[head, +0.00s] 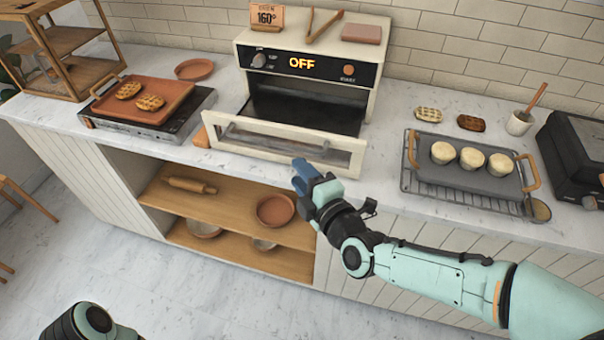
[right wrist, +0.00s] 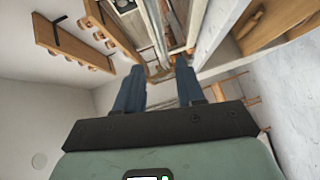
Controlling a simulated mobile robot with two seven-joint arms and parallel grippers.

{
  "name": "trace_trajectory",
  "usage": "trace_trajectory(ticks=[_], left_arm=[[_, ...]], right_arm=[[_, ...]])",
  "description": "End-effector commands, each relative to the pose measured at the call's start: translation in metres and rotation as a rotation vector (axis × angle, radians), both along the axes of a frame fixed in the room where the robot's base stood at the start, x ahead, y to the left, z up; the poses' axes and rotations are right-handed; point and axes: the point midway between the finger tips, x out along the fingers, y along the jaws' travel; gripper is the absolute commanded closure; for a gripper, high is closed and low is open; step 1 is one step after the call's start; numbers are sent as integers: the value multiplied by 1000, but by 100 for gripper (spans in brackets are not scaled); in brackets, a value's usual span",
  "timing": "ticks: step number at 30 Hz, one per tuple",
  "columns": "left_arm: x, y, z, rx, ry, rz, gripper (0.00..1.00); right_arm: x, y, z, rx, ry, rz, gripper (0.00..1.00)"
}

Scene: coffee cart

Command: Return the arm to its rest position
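My right arm reaches in from the right in the head view. Its gripper (head: 301,174) is just in front of the counter's front edge, close to the lowered oven door (head: 255,146), and I cannot tell whether they touch. In the right wrist view the two blue fingers (right wrist: 159,82) stand apart with nothing held between them. Part of my left arm shows at the bottom left of the head view; its gripper is out of the picture.
The oven (head: 312,70) reads OFF and its door hangs open. An orange tray (head: 168,112) with two waffles sits on a burner at left. Shelves (head: 232,205) hold bowls and a rolling pin.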

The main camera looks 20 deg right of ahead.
Motion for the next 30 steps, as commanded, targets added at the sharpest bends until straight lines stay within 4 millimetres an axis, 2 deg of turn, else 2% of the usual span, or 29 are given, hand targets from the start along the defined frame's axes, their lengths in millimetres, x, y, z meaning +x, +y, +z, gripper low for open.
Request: trace_trajectory(ticks=[7, 9, 11, 14, 16, 18, 20, 21, 23, 24, 27, 30], left_arm=[[0, 0, 0, 0, 0, 0, 57], [0, 0, 2, 0, 0, 0, 57], [1, 0, 5, 0, -1, -1, 57], [2, 0, 12, 0, -2, 0, 57], [4, 0, 20, -1, -4, -1, 57], [6, 0, 27, -1, -5, -1, 57], [8, 0, 33, -1, -7, -1, 57], [9, 0, 37, -1, -8, -1, 57], [11, 0, 43, 0, -9, -1, 57], [12, 0, 48, -1, -11, -2, 57], [16, 0, 58, -1, -14, -1, 57], [20, 0, 68, -1, -17, -3, 57]], right_arm=[[1, 0, -1, 2, 4, 0, 62], [3, 1, -10, 20, 33, -3, 62], [6, 2, -28, 57, 88, -9, 62], [10, 2, -81, 175, 254, -47, 62], [7, 1, -132, 294, 412, -101, 62], [-4, -2, -185, 426, 581, -183, 62], [-20, -5, -228, 543, 719, -273, 62], [-33, -7, -256, 622, 810, -343, 62], [-58, -9, -295, 737, 943, -462, 62], [-77, -10, -319, 814, 1028, -551, 62], [-131, -9, -369, 992, 1219, -799, 62], [-184, -4, -402, 1136, 1362, -1052, 62]])
